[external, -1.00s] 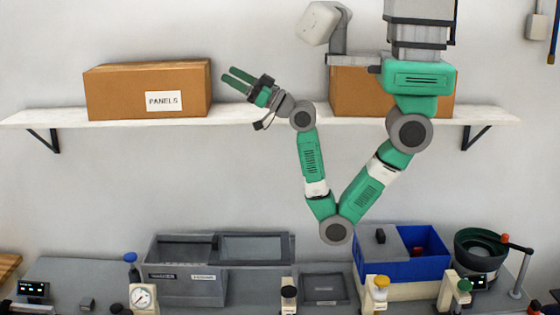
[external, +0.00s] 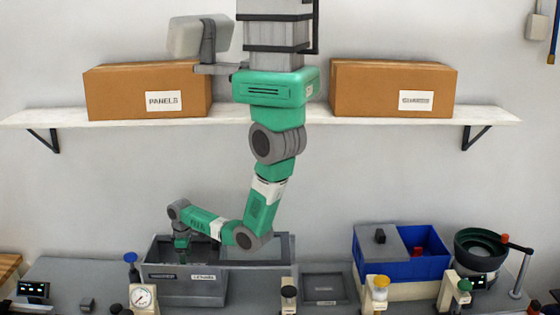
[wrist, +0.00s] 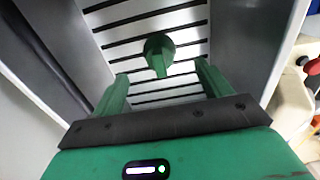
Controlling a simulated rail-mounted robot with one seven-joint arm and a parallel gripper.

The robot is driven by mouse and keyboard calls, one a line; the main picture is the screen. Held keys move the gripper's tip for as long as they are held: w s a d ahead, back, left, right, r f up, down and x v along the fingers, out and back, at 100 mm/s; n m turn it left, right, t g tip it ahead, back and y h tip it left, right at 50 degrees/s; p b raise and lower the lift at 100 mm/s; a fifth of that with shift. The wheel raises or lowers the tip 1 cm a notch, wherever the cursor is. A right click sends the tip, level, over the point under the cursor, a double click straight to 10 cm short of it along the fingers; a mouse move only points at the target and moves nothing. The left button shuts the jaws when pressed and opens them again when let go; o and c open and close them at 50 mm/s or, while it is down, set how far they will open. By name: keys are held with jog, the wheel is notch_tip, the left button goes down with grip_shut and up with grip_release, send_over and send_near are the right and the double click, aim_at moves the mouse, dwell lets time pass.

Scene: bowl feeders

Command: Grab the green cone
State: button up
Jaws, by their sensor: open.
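The green cone (wrist: 158,48) shows in the wrist view on a slatted floor between grey walls. It has a round wide end and a narrow part pointing toward me. My gripper (wrist: 161,72) is open, with one green finger on each side of the view below the cone. The cone lies ahead of the fingertips, roughly centred between them; I see no contact. In the external view my gripper (external: 181,245) points down into the left part of the grey bin (external: 180,288). The bin's front wall hides the cone there.
The grey bin's walls stand close around my gripper. A blue bin (external: 400,270) and a dark bowl feeder (external: 480,245) stand to the right. A pressure gauge (external: 143,296) stands in front of the grey bin. Cardboard boxes (external: 120,95) sit on the shelf above.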

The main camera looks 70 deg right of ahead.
notch_tip(320, 180, down, 7)
jog(key=shift+w+f+b, duration=0.1)
jog(key=shift+w+b, duration=0.05)
jog(key=shift+b, duration=0.15)
jog(key=c, duration=1.1)
notch_tip(320, 180, up, 10)
jog(key=shift+r+p, duration=0.1)
jog(key=shift+p, duration=0.5)
jog(key=shift+c, duration=0.2)
